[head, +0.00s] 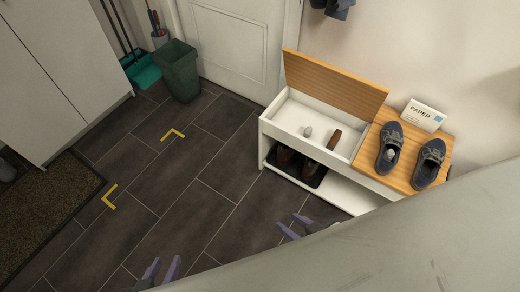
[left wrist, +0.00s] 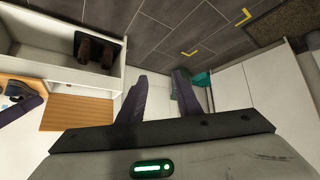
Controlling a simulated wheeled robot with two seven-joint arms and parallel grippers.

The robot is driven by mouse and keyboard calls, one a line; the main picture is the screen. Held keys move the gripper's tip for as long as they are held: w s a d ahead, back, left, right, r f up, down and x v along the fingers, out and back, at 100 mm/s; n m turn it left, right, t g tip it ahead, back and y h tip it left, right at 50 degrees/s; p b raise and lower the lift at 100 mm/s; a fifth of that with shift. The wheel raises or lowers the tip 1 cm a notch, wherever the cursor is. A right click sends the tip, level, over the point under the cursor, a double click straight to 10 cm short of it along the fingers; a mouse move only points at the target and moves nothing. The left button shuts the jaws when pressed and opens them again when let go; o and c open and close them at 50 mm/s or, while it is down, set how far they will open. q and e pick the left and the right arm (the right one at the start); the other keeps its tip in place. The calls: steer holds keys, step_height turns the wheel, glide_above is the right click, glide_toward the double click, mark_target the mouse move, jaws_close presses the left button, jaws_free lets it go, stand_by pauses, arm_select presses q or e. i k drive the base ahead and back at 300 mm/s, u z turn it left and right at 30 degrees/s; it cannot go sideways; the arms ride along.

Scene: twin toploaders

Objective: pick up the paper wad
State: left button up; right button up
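A small whitish paper wad (head: 307,131) lies in the open white compartment of the bench (head: 290,114), beside a brown object (head: 335,139). Another pale wad (head: 391,155) shows in the opening of the left grey shoe (head: 388,138) on the bench's wooden top. My left gripper (head: 162,268) is open and empty over the floor, well left of the bench; its parted purple fingers also show in the left wrist view (left wrist: 160,77). My right gripper (head: 294,226) has its fingers apart and empty, in front of and below the bench in the picture.
The wooden lid (head: 334,85) stands raised behind the compartment. A second shoe (head: 429,163) and a PAPER box (head: 424,114) sit at the right. Dark shoes (head: 310,170) stand on the lower shelf. A green bin (head: 179,72) stands at the back left. The floor between is clear.

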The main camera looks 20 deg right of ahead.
mark_target(308, 131)
steer(key=z, duration=1.6)
steer(key=k, duration=0.15)
steer(key=u, duration=1.95)
steer(key=i, duration=1.55)
steer(key=z, duration=1)
